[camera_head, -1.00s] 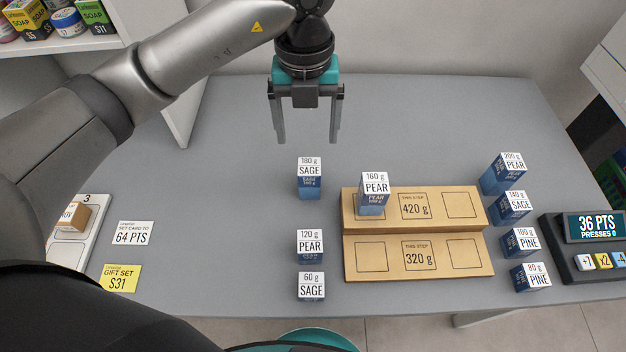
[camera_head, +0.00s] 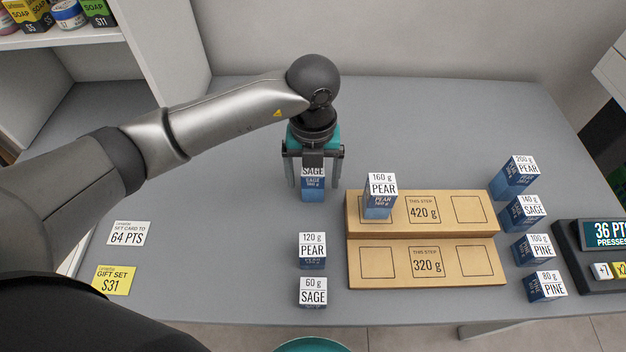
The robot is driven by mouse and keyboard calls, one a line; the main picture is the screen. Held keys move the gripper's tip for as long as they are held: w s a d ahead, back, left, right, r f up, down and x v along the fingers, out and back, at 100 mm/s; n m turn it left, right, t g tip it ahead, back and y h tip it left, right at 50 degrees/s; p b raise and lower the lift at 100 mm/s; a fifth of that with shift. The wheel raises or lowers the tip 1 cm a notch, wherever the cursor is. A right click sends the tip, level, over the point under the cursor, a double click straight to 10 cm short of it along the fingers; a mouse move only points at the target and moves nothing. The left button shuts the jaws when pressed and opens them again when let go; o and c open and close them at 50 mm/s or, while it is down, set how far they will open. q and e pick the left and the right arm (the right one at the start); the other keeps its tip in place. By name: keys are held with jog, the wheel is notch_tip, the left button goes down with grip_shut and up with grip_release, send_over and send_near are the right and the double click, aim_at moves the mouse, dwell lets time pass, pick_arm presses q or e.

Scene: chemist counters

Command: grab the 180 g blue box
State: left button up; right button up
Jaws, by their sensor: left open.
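The 180 g blue box (camera_head: 313,188) stands on the grey counter, left of the wooden steps. Its SAGE label shows, and the top of it is hidden by my gripper. My left gripper (camera_head: 315,184) is open and lowered over this box, with one finger on its left and one on its right. I cannot tell whether the fingers touch it. My right gripper is not in view.
The 120 g PEAR box (camera_head: 312,251) and 60 g SAGE box (camera_head: 312,292) stand in front. The wooden steps (camera_head: 487,250) hold the 160 g PEAR box (camera_head: 379,197). Several blue boxes stand right of the steps. The counter behind (camera_head: 420,125) is clear.

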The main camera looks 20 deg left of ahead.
pick_arm(q)
jog(key=shift+f, duration=0.9)
grip_shut()
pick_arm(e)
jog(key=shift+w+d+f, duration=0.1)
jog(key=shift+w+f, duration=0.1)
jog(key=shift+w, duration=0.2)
